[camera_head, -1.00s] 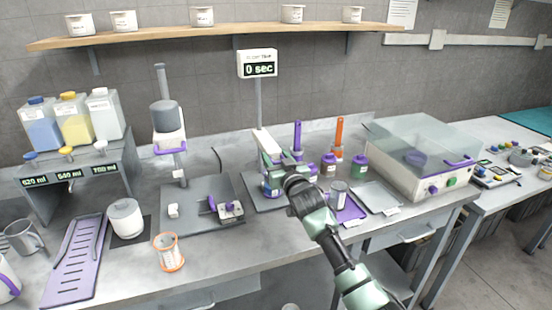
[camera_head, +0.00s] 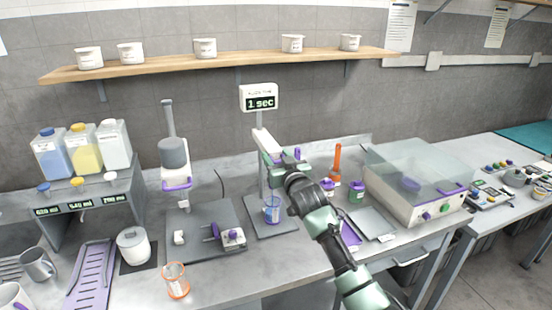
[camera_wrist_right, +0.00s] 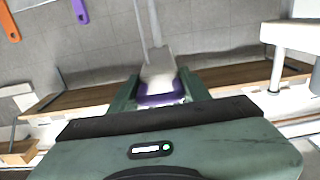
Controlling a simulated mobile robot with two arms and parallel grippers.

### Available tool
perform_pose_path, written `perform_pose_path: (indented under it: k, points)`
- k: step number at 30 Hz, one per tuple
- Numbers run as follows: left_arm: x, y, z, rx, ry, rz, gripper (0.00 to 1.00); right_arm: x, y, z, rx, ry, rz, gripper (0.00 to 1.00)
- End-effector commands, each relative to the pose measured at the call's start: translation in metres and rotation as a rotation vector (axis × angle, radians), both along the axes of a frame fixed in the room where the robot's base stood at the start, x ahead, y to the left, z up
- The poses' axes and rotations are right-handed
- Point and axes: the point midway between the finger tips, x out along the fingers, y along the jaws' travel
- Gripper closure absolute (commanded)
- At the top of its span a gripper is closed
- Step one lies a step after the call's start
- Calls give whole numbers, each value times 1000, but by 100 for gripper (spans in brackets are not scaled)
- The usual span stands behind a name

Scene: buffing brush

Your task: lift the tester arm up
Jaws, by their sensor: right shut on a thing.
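The tester stands mid-bench, with a grey base plate (camera_head: 268,226), an upright post and a display (camera_head: 259,98) reading 1 sec. Its white tester arm (camera_head: 266,141) slopes from the post down to the right. My right gripper (camera_head: 281,158) is at the arm's outer end, above a clear cup with blue-purple contents (camera_head: 272,211) on the plate. In the right wrist view the gripper (camera_wrist_right: 160,92) is shut on the arm's purple-edged end (camera_wrist_right: 160,85), between the two fingers. My forearm hides part of the bench behind. My left gripper is not in view.
A grey stand with a purple-trimmed head (camera_head: 173,155) is left of the tester. An orange-handled tool (camera_head: 336,162), small purple-lidded jars (camera_head: 357,190) and a clear-lidded box (camera_head: 415,180) are to the right. An orange-rimmed cup (camera_head: 176,280) stands near the front edge.

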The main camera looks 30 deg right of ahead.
Motion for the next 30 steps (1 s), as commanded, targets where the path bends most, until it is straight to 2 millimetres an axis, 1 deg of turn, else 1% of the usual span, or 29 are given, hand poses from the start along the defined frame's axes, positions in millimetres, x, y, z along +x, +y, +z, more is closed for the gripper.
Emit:
perform_pose_path:
  k: [1,2,3,12,16,20,27,30]
  points:
    - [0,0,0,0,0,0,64,0,-3,9,-5,-18,-4,100]
    - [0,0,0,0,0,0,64,0,-3,10,-6,-19,-4,100]
    - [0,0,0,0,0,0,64,0,-3,10,-6,-19,-4,42]
    - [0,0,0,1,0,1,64,0,-1,6,-3,-13,-2,42]
    - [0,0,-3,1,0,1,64,-6,0,4,-3,-12,-1,42]
    - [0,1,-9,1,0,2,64,-22,3,2,-3,-13,-1,42]
    - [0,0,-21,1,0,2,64,-58,11,3,-4,-15,-2,42]
    - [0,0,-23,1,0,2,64,-68,13,4,-3,-14,-3,42]
